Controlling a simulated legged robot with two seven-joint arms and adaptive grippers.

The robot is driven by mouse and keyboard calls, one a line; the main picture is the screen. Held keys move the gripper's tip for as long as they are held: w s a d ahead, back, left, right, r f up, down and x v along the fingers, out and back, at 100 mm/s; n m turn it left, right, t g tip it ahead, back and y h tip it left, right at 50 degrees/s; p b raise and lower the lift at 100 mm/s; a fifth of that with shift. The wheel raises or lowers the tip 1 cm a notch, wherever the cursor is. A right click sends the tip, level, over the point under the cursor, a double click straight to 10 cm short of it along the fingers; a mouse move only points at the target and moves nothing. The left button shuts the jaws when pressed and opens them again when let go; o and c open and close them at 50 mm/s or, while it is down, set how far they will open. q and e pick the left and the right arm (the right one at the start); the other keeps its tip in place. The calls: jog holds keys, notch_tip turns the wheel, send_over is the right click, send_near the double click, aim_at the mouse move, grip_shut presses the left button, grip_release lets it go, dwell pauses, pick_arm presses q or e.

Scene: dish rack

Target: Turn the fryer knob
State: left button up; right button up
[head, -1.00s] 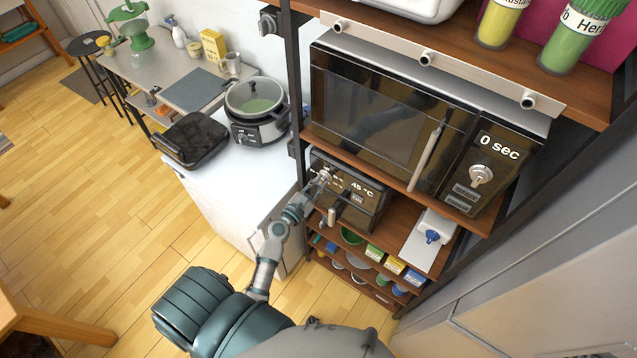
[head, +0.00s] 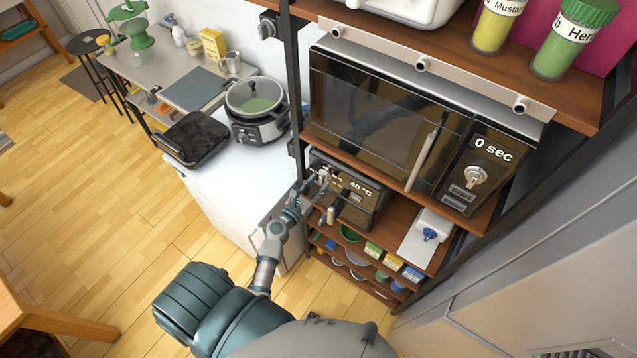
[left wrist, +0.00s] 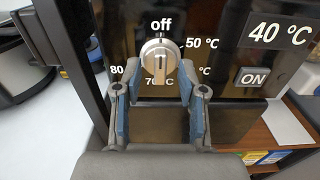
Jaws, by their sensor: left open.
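The fryer (head: 347,192) is the dark box on the shelf below the microwave, and its display reads 40 °C. In the left wrist view its silver knob (left wrist: 161,58) stands on the dark front panel, ringed by marks for off, 50, 70 and 80 °C. My left gripper (head: 321,180) is at the fryer front in the head view. In the left wrist view the left gripper (left wrist: 157,88) is open, with its blue-padded fingers on either side of the knob's lower part. I cannot tell whether they touch it. My right gripper is not in view.
The microwave (head: 385,112) reads 0 sec and sits just above the fryer. A dark shelf post (head: 295,90) stands close to the fryer's left. A white counter (head: 222,185) holds a cooker (head: 257,112) and a black grill (head: 192,138). An ON button (left wrist: 253,78) is right of the knob.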

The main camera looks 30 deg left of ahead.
pick_arm(q)
jog(key=shift+s+a, duration=0.1)
jog(key=shift+s, duration=0.7)
jog(key=s, duration=0.6)
jog(key=shift+a+b, duration=0.2)
jog(key=shift+b, duration=0.25)
